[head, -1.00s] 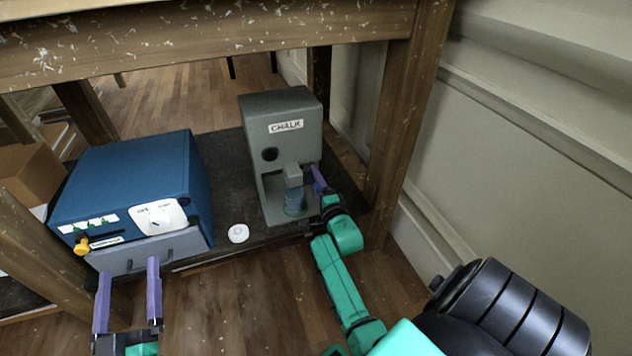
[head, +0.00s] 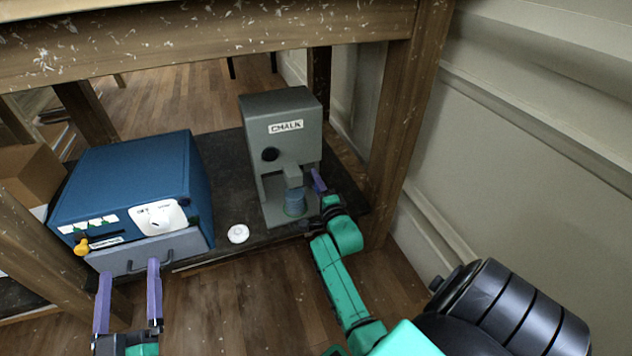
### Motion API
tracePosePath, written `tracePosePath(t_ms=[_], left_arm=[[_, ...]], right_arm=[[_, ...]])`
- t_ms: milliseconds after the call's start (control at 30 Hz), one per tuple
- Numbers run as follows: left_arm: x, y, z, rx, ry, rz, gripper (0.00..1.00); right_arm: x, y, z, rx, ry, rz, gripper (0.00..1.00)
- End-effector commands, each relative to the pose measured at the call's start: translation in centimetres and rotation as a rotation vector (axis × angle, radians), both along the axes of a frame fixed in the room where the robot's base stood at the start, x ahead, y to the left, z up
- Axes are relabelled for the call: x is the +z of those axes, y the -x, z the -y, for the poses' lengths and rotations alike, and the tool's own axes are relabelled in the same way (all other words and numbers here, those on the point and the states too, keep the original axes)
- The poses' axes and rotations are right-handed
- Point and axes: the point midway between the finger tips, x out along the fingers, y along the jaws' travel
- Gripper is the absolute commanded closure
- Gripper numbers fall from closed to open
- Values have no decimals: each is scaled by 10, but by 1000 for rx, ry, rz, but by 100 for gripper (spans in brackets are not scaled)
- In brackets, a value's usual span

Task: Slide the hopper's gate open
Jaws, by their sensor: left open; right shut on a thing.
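The hopper (head: 279,154) is a grey cabinet labelled CHALK, standing on the dark low shelf. A small grey block, which looks like the handle of its gate (head: 293,176), juts from the front above an open recess. My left gripper (head: 128,298) is open and empty, in front of the blue machine's drawer.
A blue machine (head: 130,185) with a white dial, a yellow knob and a grey drawer (head: 150,250) stands left of the hopper. A white round disc (head: 238,234) lies between them. Wooden table legs (head: 405,110) and a panelled wall bound the right side.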

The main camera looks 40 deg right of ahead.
Motion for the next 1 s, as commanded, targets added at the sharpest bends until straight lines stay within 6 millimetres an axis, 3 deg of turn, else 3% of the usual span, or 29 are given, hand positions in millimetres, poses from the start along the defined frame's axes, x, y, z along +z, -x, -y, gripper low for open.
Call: tracePosePath(t_ms=[833,867,933,1000], left_arm=[[-3,0,0,-2,-1,-17,0],[-6,1,1,-4,-2,-30,0],[-46,13,3,-18,-28,-137,0],[-68,22,5,-29,-37,-202,0]], right_arm=[[0,2,6,0,1,-3,100],[0,3,8,1,1,-3,100],[0,5,14,1,1,-3,100],[0,7,20,1,2,-4,100]])
